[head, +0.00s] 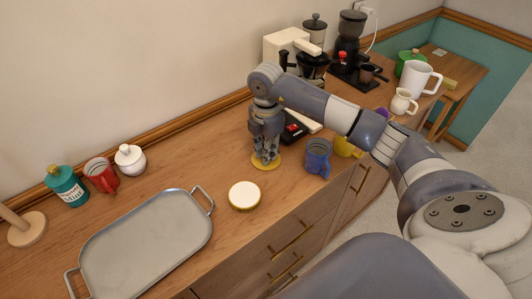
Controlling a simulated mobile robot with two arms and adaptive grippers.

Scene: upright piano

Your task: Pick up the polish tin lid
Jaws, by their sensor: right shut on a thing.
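My right gripper (266,154) points down over the sideboard, its fingers shut on the polish tin lid (272,165), a flat yellow disc. The fingers hide part of the lid. I cannot tell whether the lid touches the wood or is just above it. A round tin (244,196) with a cream top and yellow rim stands apart from the lid, nearer the front edge. My left gripper is not in view.
A grey metal tray (148,245) lies at the left. A blue mug (318,157) stands close right of my right gripper. A teal canister (66,186), red mug (101,175) and white sugar pot (130,160) line the wall. Coffee machines (348,50) stand at the back.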

